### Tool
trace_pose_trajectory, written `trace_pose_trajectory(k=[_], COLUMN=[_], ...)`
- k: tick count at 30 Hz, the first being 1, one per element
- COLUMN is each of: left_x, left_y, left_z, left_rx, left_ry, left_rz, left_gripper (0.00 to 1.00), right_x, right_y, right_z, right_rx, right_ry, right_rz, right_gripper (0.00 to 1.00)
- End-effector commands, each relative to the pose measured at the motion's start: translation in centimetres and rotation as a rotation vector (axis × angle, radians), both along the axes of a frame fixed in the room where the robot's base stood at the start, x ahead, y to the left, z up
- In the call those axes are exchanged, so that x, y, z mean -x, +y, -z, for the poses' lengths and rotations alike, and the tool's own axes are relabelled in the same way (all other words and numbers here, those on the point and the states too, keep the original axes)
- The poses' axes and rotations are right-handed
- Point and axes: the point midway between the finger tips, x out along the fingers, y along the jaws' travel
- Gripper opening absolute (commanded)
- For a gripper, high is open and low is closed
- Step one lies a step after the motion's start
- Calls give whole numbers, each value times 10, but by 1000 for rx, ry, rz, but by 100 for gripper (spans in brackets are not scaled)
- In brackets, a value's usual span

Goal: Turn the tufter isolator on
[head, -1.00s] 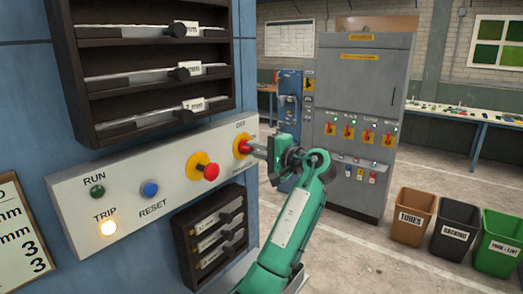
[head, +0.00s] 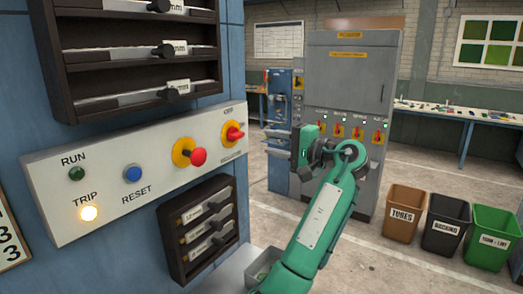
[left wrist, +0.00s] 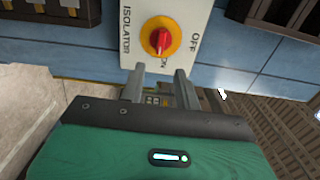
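The tufter isolator (head: 234,133) is a red rotary handle on a yellow disc at the right end of the pale control panel (head: 55,180). My right gripper is not in view.
A red push button (head: 197,156) on yellow, a blue RESET button (head: 133,174), a dark green RUN lamp (head: 77,174) and a lit amber TRIP lamp (head: 89,213) share the panel. Racks sit above and below. A grey cabinet (head: 352,75) and bins (head: 405,212) stand behind.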

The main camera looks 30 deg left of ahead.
Motion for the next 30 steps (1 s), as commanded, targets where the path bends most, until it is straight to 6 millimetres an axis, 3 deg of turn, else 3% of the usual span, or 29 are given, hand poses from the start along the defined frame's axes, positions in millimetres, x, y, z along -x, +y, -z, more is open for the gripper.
trace_pose_trajectory(k=[3, 9, 30], left_x=[1, 3, 3], left_y=[-23, -41, -44], left_z=[3, 0, -1], left_rx=[0, 0, -1], left_ry=[-2, -1, 0], left_rz=[1, -1, -1], left_gripper=[33, 33, 33], right_x=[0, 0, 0], right_y=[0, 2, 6], right_z=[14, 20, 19], right_rx=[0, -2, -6], right_ry=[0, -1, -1], right_rz=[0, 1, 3], right_gripper=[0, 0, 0])
